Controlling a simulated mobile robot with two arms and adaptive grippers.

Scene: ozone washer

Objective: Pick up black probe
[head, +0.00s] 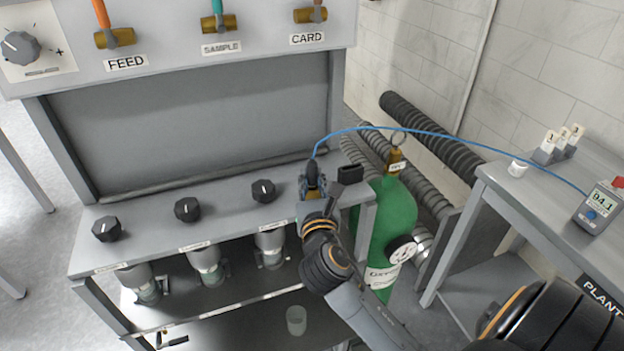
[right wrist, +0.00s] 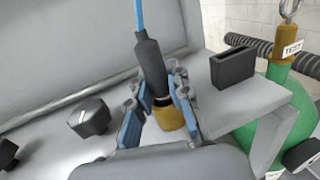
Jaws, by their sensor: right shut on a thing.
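The black probe (head: 312,170) is upright at the right end of the grey panel ledge, with a blue cable leaving its top. In the right wrist view the probe (right wrist: 150,62) stands between the blue-padded fingers, and a brass-coloured piece shows at its lower end. My right gripper (head: 313,190) is shut on the probe; it also shows in the right wrist view (right wrist: 160,108). I cannot tell whether the brass piece is part of the probe or a seat under it. My left gripper is not in view.
A black slotted holder (head: 350,174) sits just right of the probe. A green oxygen cylinder (head: 388,228) stands beyond the ledge. The blue cable (head: 440,134) arches to a meter (head: 602,206) on the right table (head: 520,198). Black knobs (head: 187,209) line the ledge.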

